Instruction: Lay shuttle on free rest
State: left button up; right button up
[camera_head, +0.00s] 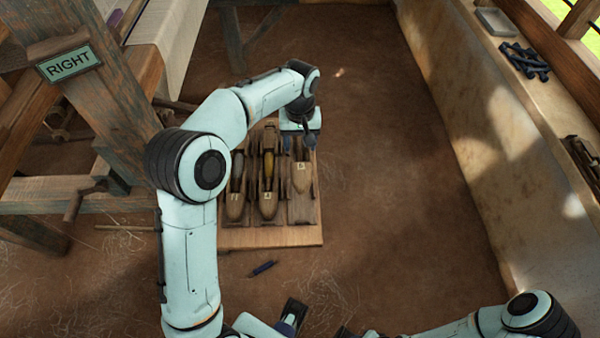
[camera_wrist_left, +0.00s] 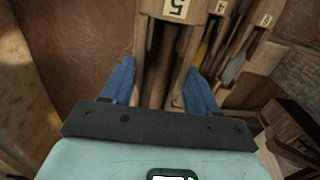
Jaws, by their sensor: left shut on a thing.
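A wooden board (camera_head: 270,237) on the floor bears three rests with a wooden shuttle on each. My left gripper (camera_head: 298,143) is over the far part of shuttle 5. Its blue fingers (camera_wrist_left: 160,88) stand on both sides of the shuttle, shut on it. Whether the shuttle touches the rest is hidden.
A loom post with a RIGHT sign (camera_head: 69,63) stands at the left. A small blue object (camera_head: 262,268) lies on the floor in front of the board. A plastered ledge (camera_head: 480,125) runs along the right, with dark blue items (camera_head: 525,60) on it. The floor right of the board is clear.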

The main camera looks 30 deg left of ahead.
pick_arm(q)
notch_tip(320, 180, down, 15)
jog(key=shift+r+b, duration=0.1)
jog(key=shift+b, duration=0.5)
jog(key=shift+f, duration=0.2)
jog(key=o, duration=1.4)
jog(key=shift+r, duration=0.15)
jog(key=shift+r, duration=0.35)
notch_tip(320, 180, up, 11)
jog(key=shift+r+p, duration=0.2)
jog(key=shift+p, duration=0.35)
